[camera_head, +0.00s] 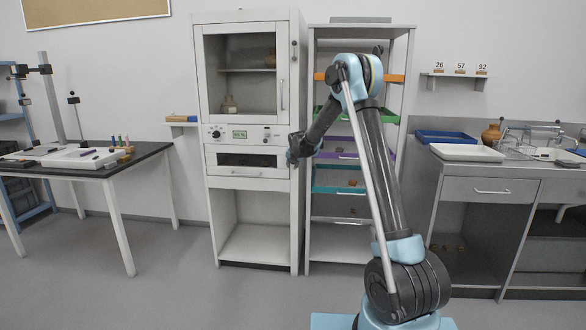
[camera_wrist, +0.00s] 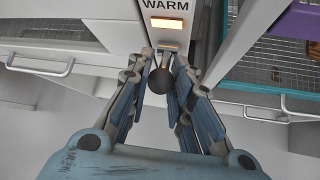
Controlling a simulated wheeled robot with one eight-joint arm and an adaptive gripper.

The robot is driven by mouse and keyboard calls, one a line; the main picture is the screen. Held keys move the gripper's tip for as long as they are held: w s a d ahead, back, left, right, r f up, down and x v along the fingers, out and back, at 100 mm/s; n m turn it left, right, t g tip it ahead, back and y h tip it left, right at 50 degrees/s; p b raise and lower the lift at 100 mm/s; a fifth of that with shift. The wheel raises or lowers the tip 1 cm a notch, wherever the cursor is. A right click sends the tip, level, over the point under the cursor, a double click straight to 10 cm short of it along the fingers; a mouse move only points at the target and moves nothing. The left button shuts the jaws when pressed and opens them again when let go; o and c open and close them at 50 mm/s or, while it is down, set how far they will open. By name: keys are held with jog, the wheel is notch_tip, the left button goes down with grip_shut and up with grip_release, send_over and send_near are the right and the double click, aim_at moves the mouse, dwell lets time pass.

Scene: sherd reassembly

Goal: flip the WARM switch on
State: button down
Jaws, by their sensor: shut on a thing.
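The WARM label (camera_wrist: 164,6) is on a white cabinet post in the wrist view, with a bright orange indicator (camera_wrist: 164,23) below it. The WARM switch shows as a dark round knob (camera_wrist: 160,80) under the indicator. My gripper (camera_wrist: 163,55) has its two fingers on either side of the switch and is shut on it. The fingertips hide part of the switch's base, and I cannot tell its exact tilt. In the head view my gripper (camera_head: 293,154) is at the right front edge of the white cabinet (camera_head: 249,200), and the switch is hidden there.
The cabinet has a glass door (camera_head: 240,75), a control panel with a green display (camera_head: 239,134) and a drawer handle (camera_head: 246,172). A rack with coloured trays (camera_head: 340,156) stands close on the right. A table (camera_head: 150,152) is at left, and a counter (camera_head: 520,172) at right. The floor in front is clear.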

jog(key=shift+w+d+r+g, duration=0.15)
jog(key=shift+w+r+g, duration=0.05)
jog(key=shift+g, duration=0.3)
jog(key=c, duration=1.4)
grip_release()
jog(key=shift+s+r, duration=0.1)
jog(key=v, duration=1.1)
jog(key=shift+s+r, duration=0.2)
jog(key=shift+r, duration=0.1)
